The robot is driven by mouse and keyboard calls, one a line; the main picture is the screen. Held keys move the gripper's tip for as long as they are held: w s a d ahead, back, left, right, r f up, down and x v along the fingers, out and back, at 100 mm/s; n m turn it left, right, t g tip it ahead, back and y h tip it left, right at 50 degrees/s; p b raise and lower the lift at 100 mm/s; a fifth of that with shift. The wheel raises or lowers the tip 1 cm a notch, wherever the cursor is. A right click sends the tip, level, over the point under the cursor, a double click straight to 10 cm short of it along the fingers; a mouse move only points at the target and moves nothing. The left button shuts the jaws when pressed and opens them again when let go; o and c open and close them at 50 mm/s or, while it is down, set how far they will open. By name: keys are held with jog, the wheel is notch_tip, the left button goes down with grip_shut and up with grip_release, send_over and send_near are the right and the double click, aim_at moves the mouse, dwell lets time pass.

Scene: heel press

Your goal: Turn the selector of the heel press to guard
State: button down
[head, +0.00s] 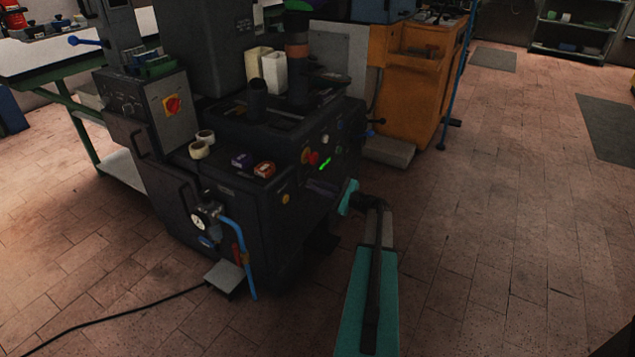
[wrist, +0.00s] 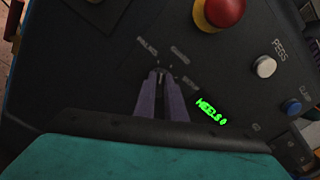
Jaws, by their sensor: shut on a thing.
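The heel press (head: 262,215) is a dark machine in the middle of the head view, with its control panel on the right-hand face. In the wrist view the small dark selector (wrist: 161,73) sits between the tips of my gripper's purple fingers (wrist: 161,82), which are shut on it. Labels fan out around it: one at upper left that seems to read PALMS (wrist: 147,45), GUARD (wrist: 180,53) above right, and a blurred one to the right. The fingers hide most of the selector, so I cannot tell which label it points to. In the head view my gripper (head: 322,188) is at the panel.
A red mushroom button (wrist: 222,10) is above right of the selector, with a white PEGS button (wrist: 264,66) and a CLAMP button (wrist: 291,106) farther right. A green display (wrist: 211,110) reads HEELS 0.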

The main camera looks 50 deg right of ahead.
jog(key=shift+d+r+m+p, duration=0.15)
jog(key=shift+m+p, duration=0.95)
jog(key=shift+p, duration=0.65)
jog(key=shift+r+m+p, duration=0.1)
jog(key=shift+m+p, duration=1)
jog(key=shift+p, duration=0.6)
jog(key=shift+f+m+p, duration=0.1)
jog(key=shift+m+p, duration=0.7)
jog(key=shift+p, duration=0.2)
jog(key=shift+f, duration=0.1)
jog(key=c, duration=1.8)
grip_release()
jog(key=p+v, duration=0.1)
jog(key=v, duration=1.2)
jog(key=shift+s, duration=0.4)
jog(key=shift+f, duration=0.1)
